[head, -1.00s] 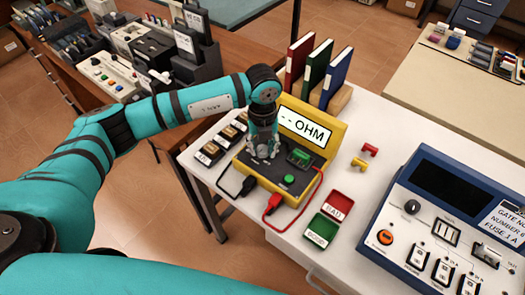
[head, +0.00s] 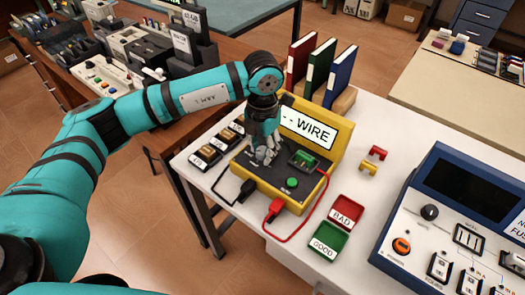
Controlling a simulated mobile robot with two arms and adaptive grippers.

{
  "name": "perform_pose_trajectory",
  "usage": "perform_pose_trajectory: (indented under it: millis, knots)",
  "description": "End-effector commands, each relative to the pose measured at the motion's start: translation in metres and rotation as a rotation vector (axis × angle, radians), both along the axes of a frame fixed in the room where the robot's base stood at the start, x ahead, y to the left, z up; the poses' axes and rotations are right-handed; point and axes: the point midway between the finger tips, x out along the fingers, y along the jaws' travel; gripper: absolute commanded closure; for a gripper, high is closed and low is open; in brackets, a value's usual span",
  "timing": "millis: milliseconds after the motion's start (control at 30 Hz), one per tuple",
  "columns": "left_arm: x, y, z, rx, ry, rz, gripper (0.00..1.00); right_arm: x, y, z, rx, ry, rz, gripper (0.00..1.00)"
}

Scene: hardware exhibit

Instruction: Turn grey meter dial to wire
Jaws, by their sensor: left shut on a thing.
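The yellow meter (head: 322,164) with a dark sloping panel stands on the white table. Its display (head: 307,128) reads "-- WIRE". My left gripper (head: 265,156) points down over the left part of the panel and is shut on the grey meter dial, which its fingers mostly hide. A green button (head: 292,182) and a green clip-like part in a slot (head: 302,158) sit to the right of the gripper. A black plug (head: 247,191) and a red plug (head: 273,210) are at the meter's front edge. My right gripper is not in view.
A red BAD tray (head: 346,211) and a green GOOD tray (head: 328,239) lie right of the meter. Several small labelled boxes (head: 206,156) stand left of it. Three binders (head: 318,70) stand behind. A blue instrument panel (head: 455,215) is at the right.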

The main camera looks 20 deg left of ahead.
Motion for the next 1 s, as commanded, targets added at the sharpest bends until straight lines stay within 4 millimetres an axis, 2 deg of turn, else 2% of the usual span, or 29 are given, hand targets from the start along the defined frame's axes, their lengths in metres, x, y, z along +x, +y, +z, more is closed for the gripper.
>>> perform_pose_trajectory:
  millis: [633, 667, 700, 833, 1000]
  knots:
    - [0.0014, -0.0005, 0.0025, -0.003, -0.005, -0.049, 0.99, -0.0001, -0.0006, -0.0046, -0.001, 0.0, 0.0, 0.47]
    - [0.0014, -0.0005, 0.0025, -0.003, -0.005, -0.049, 0.64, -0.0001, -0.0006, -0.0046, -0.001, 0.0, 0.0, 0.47]
    - [0.0013, -0.0004, 0.0024, -0.002, -0.006, -0.049, 0.59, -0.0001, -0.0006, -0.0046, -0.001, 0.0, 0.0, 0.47]
    - [0.0009, -0.0004, 0.0017, -0.001, -0.004, -0.049, 0.43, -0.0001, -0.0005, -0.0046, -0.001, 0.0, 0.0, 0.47]
    - [0.0004, -0.0003, 0.0009, -0.001, -0.002, -0.049, 0.43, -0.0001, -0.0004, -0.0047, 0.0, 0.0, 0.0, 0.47]
